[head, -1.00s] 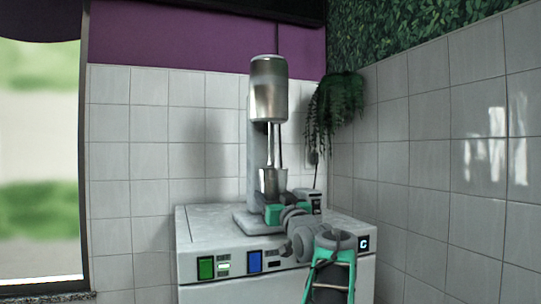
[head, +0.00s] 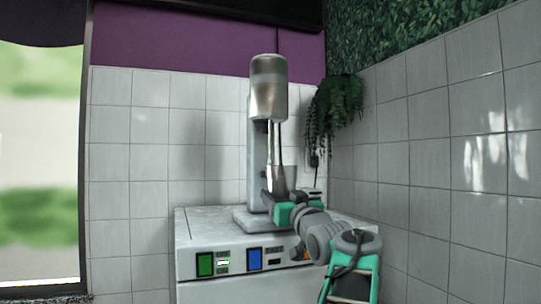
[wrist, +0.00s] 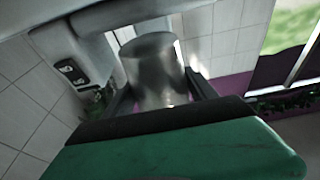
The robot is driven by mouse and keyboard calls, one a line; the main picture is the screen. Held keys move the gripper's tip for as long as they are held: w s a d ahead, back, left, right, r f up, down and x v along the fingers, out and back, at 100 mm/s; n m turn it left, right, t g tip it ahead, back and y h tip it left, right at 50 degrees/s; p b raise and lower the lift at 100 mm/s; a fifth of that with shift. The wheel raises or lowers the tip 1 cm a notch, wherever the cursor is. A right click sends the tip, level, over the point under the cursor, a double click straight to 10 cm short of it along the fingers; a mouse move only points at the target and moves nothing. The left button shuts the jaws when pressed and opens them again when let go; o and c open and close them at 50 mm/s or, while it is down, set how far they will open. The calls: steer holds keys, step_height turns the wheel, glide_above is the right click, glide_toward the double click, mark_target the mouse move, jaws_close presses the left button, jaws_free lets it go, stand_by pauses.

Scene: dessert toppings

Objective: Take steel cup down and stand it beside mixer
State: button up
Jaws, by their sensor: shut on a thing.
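The mixer (head: 268,88) stands on a white cabinet, with a steel head on a grey column and a spindle hanging down. The steel cup (head: 277,179) is at the spindle's lower end, above the mixer's base, and looks slightly tilted. My gripper (head: 274,197) is shut on the cup, low on its side as seen from the head. In the wrist view the cup (wrist: 155,70) sits between the two dark fingers. The cup's lower part is partly hidden by my gripper in the head view.
The white cabinet (head: 200,228) has free top surface left of the mixer; the right side is largely covered by my arm. A hanging plant (head: 335,105) is in the corner behind right. Tiled walls (head: 420,140) close off the back and right.

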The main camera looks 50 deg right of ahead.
mark_target(287, 193)
steer(key=shift+s+a+r+b, duration=0.1)
steer(key=shift+s+a+b, duration=0.5)
steer(key=shift+s, duration=0.35)
steer(key=shift+s+a+r+b, duration=0.1)
steer(key=shift+s+a+b, duration=0.45)
steer(key=shift+s, duration=0.45)
steer(key=shift+s+a+b, duration=0.45)
steer(key=shift+s+a, duration=0.2)
steer(key=shift+s, duration=0.3)
